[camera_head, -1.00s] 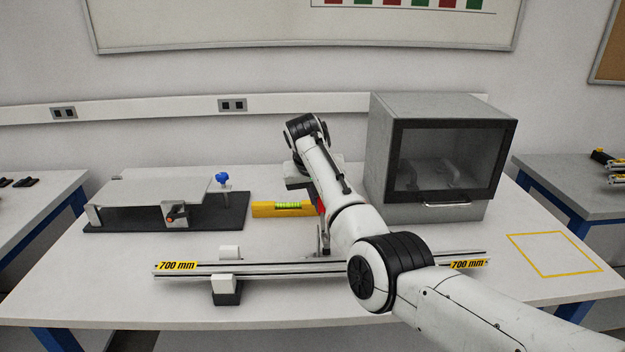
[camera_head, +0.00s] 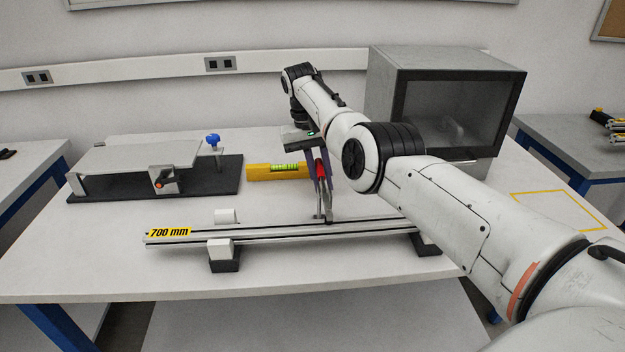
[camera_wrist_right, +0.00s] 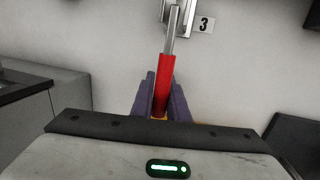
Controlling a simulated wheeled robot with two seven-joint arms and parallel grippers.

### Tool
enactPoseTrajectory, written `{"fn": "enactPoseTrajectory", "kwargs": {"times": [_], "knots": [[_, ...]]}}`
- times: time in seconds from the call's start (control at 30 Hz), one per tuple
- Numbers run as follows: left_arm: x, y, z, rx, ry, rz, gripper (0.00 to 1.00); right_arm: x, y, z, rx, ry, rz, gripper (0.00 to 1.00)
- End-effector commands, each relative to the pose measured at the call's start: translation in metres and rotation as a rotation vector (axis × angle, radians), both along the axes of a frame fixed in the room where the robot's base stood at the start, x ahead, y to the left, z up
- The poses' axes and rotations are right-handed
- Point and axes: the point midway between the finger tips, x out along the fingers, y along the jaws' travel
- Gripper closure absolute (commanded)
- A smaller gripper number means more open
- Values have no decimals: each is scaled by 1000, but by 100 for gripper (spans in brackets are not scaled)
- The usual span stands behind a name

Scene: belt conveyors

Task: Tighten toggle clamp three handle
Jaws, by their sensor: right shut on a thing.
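Toggle clamp three has a red handle grip (camera_wrist_right: 165,85) on a metal lever, with a label "3" (camera_wrist_right: 204,24) beside its far end in the right wrist view. My right gripper (camera_wrist_right: 164,100) is shut on the red grip, its two purple fingers on either side. In the head view the red handle (camera_head: 321,171) stands steeply above the metal clamp (camera_head: 327,209) on the rail, between the fingers of my right gripper (camera_head: 319,182). My forearm and wrist lie behind and above it. My left gripper is not in view.
An aluminium rail (camera_head: 280,236) marked 700 mm lies across the table front on dark-footed supports (camera_head: 222,264). A yellow level (camera_head: 275,172) lies behind it. A fixture with a blue knob (camera_head: 212,140) stands at left, a grey glass-fronted cabinet (camera_head: 455,60) at back right.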

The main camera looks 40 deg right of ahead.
Motion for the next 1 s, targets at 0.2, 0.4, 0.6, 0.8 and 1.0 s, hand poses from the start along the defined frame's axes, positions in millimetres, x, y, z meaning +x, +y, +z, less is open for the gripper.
{"fn": "enactPoseTrajectory", "kwargs": {"times": [0.2,0.4,0.6,0.8,1.0], "knots": [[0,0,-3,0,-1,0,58,-7,-3,-6,13,26,-8,100],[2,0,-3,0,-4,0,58,-8,-4,-7,15,31,-9,100],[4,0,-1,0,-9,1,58,-9,-4,-8,15,32,-9,100],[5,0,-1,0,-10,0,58,-8,-4,-7,14,30,-9,67],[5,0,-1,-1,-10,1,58,-7,-5,-5,12,25,-10,67]]}}
